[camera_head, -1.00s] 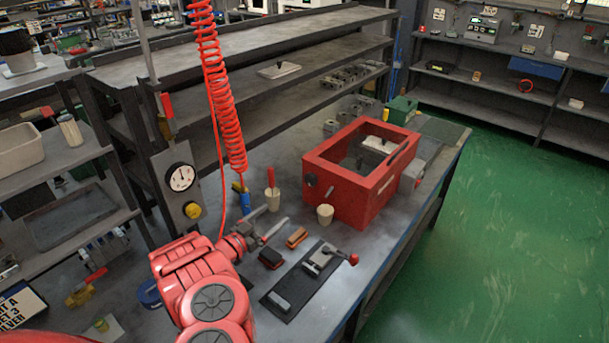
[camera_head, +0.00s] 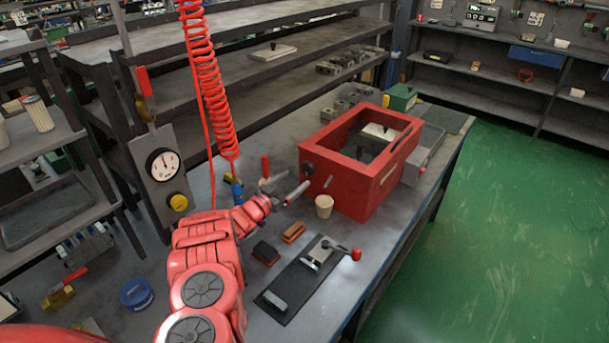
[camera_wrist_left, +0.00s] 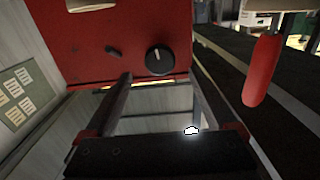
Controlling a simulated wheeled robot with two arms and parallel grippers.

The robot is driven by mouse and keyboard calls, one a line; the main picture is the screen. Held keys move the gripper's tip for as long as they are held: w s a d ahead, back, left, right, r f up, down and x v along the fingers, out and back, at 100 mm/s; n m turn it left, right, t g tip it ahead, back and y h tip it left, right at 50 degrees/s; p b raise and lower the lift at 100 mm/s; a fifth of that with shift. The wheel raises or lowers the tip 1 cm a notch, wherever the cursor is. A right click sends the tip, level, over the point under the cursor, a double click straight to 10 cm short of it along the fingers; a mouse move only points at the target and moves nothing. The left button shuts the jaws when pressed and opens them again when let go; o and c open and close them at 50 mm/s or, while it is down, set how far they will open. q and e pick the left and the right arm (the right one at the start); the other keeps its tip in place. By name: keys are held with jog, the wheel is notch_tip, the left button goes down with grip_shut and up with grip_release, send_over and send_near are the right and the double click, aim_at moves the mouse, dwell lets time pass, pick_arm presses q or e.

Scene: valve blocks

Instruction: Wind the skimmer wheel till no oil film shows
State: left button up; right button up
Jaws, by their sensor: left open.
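The red tank (camera_head: 368,188) stands open-topped on the bench. A round black knob (camera_head: 308,168), perhaps the skimmer wheel, is on its near-left face; it also shows in the left wrist view (camera_wrist_left: 159,60). A small dark lever (camera_wrist_left: 113,51) sits beside it. The tank's inside is dark in the head view, and I cannot tell whether an oil film shows. My left gripper (camera_head: 284,187) is open and empty in front of that face, a little short of the knob. In the left wrist view its fingers (camera_wrist_left: 160,88) point at the face below the knob. My right gripper is not in view.
A beige cup (camera_head: 324,206) stands close right of my left gripper. A red-handled tool (camera_head: 265,167) stands upright close behind it. A red coiled hose (camera_head: 213,95) hangs at the left. A black mat (camera_head: 297,285) with a clamp lies in front.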

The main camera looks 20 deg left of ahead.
aim_at(306, 170)
pick_arm(q)
jog(key=x, duration=0.1)
jog(key=b+x, duration=0.1)
jog(key=x, duration=0.2)
jog(key=shift+w+f, duration=0.2)
jog(key=shift+f, duration=0.05)
jog(key=shift+r+b+x, duration=0.2)
jog(key=shift+b+x, duration=0.4)
jog(key=shift+x, duration=0.4)
jog(key=c, duration=1.3)
